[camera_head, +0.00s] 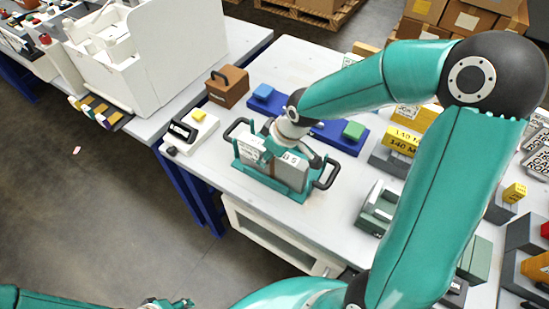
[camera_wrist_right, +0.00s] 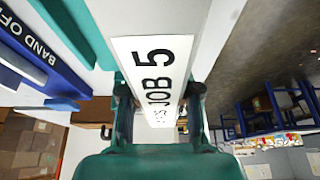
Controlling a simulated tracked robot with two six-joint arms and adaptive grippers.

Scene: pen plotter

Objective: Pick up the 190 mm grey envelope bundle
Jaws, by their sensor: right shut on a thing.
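The grey envelope bundle (camera_head: 291,176) stands upright in a teal carrier (camera_head: 302,198) with black handles at both ends. Its white label, partly covered in the head view, reads "JOB 5" in the wrist view (camera_wrist_right: 152,65). My right gripper (camera_head: 290,150) reaches down from above and is shut on the bundle, with its fingers (camera_wrist_right: 155,110) on either side of it in the wrist view. Whether the bundle is clear of the carrier floor cannot be told. My left gripper (camera_head: 166,303) shows only partly at the bottom edge, away from the table.
A brown box (camera_head: 228,86) and a white device (camera_head: 193,129) stand to the left. Yellow "140 M" blocks (camera_head: 401,141) stand to the right, partly behind my right arm.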

